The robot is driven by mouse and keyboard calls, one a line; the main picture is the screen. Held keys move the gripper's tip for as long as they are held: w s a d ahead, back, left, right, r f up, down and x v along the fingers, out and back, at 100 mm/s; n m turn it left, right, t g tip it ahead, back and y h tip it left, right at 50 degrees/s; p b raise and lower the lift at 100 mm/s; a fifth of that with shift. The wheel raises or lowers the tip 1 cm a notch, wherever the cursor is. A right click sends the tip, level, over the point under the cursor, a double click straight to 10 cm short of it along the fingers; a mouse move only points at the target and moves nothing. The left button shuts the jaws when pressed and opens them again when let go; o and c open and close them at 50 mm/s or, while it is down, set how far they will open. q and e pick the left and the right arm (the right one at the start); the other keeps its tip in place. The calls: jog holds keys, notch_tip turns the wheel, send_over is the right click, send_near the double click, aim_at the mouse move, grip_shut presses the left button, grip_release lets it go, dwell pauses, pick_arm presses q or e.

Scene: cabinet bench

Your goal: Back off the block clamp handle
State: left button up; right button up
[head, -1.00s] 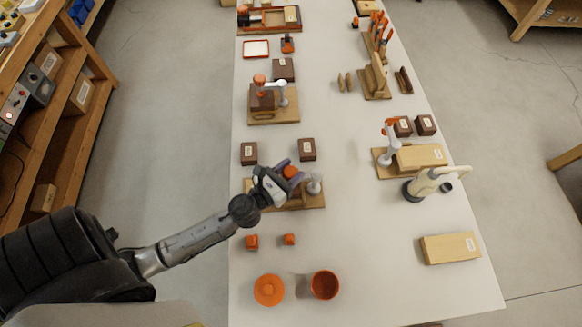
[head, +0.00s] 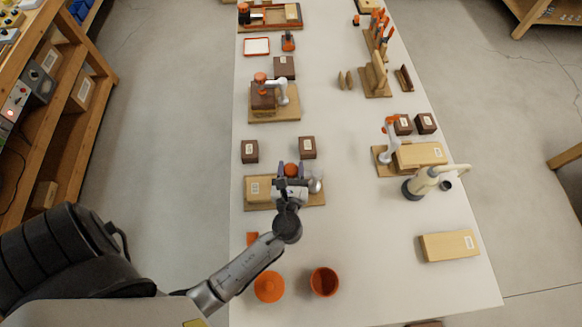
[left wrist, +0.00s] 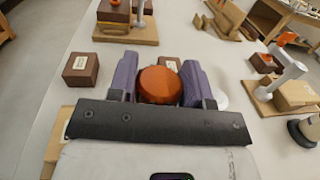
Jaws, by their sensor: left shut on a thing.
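The block clamp handle is an orange round knob (left wrist: 160,86); it also shows in the head view (head: 291,170). My left gripper (head: 290,173) is over the nearest clamp. In the left wrist view its purple fingers (left wrist: 160,84) stand on both sides of the knob and are shut on it. The clamp's wooden base (head: 262,207) lies under the gripper, with a light block (head: 259,188) on its left part. The clamp's grey post (head: 316,183) is just right of the gripper. The gripper hides the clamp's arm and screw. My right gripper is not in view.
Two dark blocks (head: 250,151) (head: 307,147) stand behind the clamp. An orange lid (head: 269,287) and an orange cup (head: 324,281) stand in front. Another clamp (head: 387,148) and a cream machine (head: 424,183) are to the right. The table's middle is clear.

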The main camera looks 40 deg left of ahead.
pick_arm(q)
jog(key=shift+n+g+y, duration=0.4)
jog(key=shift+y, duration=0.1)
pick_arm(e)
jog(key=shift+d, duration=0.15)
pick_arm(q)
jog(key=o, duration=0.9)
jog(key=shift+o, duration=0.2)
